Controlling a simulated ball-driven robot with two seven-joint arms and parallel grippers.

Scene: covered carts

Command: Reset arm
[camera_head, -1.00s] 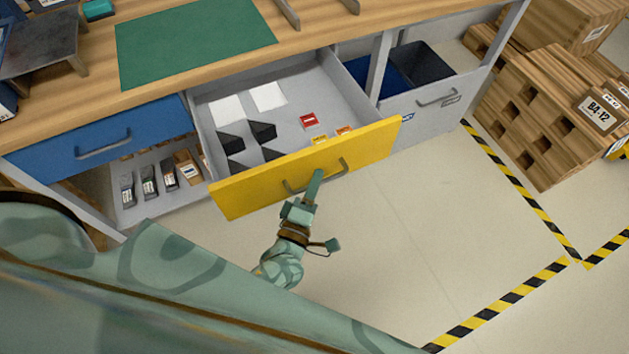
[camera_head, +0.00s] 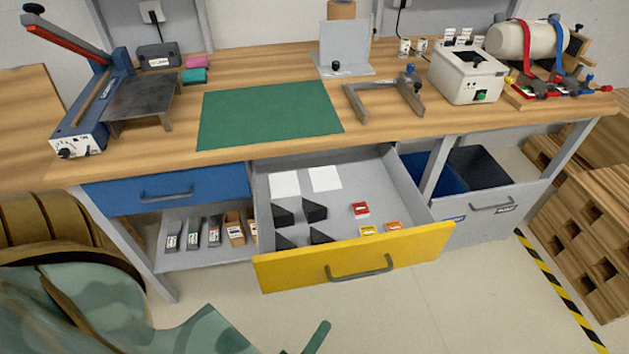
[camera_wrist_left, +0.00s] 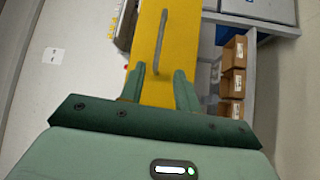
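The yellow-fronted drawer (camera_head: 290,268) is pulled out below the bench, and its grey handle (camera_head: 360,270) is bare. In the head view only a green finger of my left gripper (camera_head: 318,338) shows at the bottom edge, in front of and below the drawer, apart from the handle. In the left wrist view my left gripper (camera_wrist_left: 159,72) has its two fingers spread with nothing held. The drawer front (camera_wrist_left: 182,40) and handle (camera_wrist_left: 162,40) lie beyond the fingertips. My right gripper is in neither view.
The drawer holds black wedges, white squares and small red and orange boxes. A closed blue drawer (camera_head: 215,187) is at its left, grey bins (camera_head: 488,215) at its right. Wooden crates (camera_head: 590,240) stand at far right. The floor before the drawer is clear.

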